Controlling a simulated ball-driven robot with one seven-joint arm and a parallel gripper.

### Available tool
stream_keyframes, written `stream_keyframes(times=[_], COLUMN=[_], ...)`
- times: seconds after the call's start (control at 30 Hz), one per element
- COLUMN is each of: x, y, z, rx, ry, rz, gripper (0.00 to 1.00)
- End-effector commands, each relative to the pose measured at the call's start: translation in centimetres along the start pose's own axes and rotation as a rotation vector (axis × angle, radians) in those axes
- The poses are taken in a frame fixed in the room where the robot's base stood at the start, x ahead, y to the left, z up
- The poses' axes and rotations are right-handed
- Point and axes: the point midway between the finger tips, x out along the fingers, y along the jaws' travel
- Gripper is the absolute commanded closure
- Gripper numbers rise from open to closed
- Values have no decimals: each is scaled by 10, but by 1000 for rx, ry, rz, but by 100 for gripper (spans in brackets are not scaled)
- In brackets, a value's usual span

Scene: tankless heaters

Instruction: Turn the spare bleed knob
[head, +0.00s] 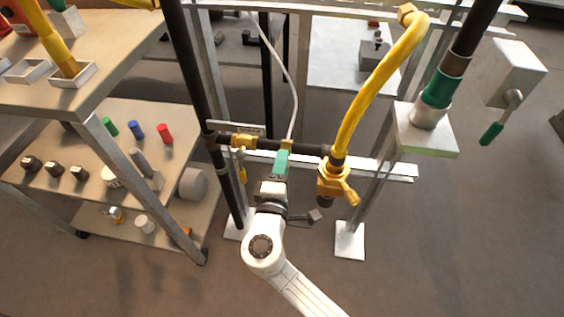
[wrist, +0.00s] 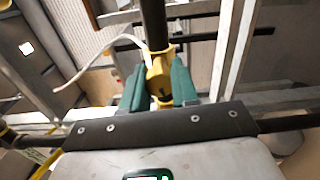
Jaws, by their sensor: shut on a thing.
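My gripper (head: 282,160) is at the dark horizontal pipe (head: 304,149) in the middle of the head view. Its two green fingers (wrist: 159,74) are closed around a yellow fitting in the wrist view (wrist: 160,64), one finger on each side. The fitting sits at the end of a dark pipe (wrist: 153,22). It also shows just above my fingers in the head view (head: 287,144). I cannot tell for sure that it is the spare bleed knob, as the fingers hide much of it.
A yellow valve (head: 334,178) with a curved yellow hose (head: 366,85) is close on the right. A smaller yellow fitting (head: 243,142) is on the left. A shelf unit (head: 145,112) with several small parts stands left. A green-handled lever (head: 491,133) is far right.

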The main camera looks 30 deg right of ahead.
Motion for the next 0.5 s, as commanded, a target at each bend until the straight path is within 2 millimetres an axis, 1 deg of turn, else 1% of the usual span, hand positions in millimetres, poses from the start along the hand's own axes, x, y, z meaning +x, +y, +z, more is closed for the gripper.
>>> stream_keyframes(times=[0.43,0.47,0.5], x=[-1,-1,-1], y=[-2,-2,-2], z=[-1,-1,-1], rx=[-10,-10,-10], ry=[4,4,5], rz=[-2,-2,-2], gripper=[100,69,65])
